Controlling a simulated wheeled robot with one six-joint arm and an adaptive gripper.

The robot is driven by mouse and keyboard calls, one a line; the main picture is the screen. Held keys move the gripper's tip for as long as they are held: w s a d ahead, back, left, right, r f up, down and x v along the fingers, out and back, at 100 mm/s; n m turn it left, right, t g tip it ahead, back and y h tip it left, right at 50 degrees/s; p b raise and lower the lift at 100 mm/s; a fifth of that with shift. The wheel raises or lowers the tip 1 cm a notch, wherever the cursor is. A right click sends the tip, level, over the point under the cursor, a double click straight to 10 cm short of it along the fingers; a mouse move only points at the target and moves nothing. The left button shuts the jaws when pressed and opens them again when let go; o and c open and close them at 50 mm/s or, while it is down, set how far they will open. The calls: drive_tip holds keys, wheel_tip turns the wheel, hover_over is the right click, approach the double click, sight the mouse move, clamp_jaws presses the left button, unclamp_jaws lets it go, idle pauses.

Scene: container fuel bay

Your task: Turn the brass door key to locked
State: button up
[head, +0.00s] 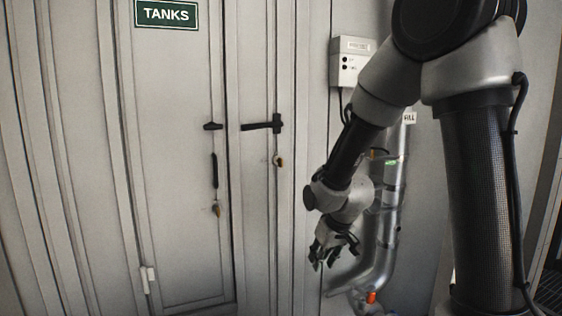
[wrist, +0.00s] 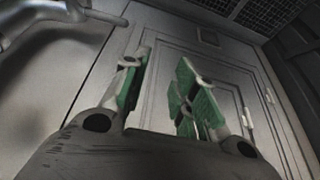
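A small brass piece that looks like the door key (head: 216,209) hangs at the lower end of a black pull handle (head: 214,170) on the grey door (head: 175,110) under a TANKS sign. Its turn angle is too small to read. A second small brass-coloured piece (head: 278,161) sits on the panel to the right, below a black lever (head: 262,125). My gripper (head: 329,258) hangs to the right of both, apart from the door. In the wrist view its green-padded fingers (wrist: 160,72) are spread with nothing between them. I cannot make out the key there.
A silver pipe (head: 385,225) runs down the wall behind my gripper, with an orange-red piece (head: 371,297) low on it. A grey control box (head: 351,62) is mounted above. The space in front of the door looks clear.

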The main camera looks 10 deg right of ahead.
drive_tip(key=w+a+f+t, duration=0.1)
drive_tip(key=w+a+t, duration=0.1)
drive_tip(key=w, duration=0.3)
drive_tip(key=w+a+f+t, duration=0.2)
drive_tip(key=w, duration=0.3)
drive_tip(key=t+y, duration=0.3)
drive_tip(key=t, duration=1.1)
approach(282, 162)
drive_tip(key=d+x, duration=0.1)
drive_tip(key=x, duration=0.2)
drive_tip(key=shift+w+a+r, duration=0.2)
drive_tip(key=shift+w+a, duration=0.25)
drive_tip(key=shift+a, duration=0.15)
drive_tip(key=x, duration=0.7)
drive_tip(key=shift+w, duration=0.2)
drive_tip(key=shift+c, duration=0.4)
clamp_jaws()
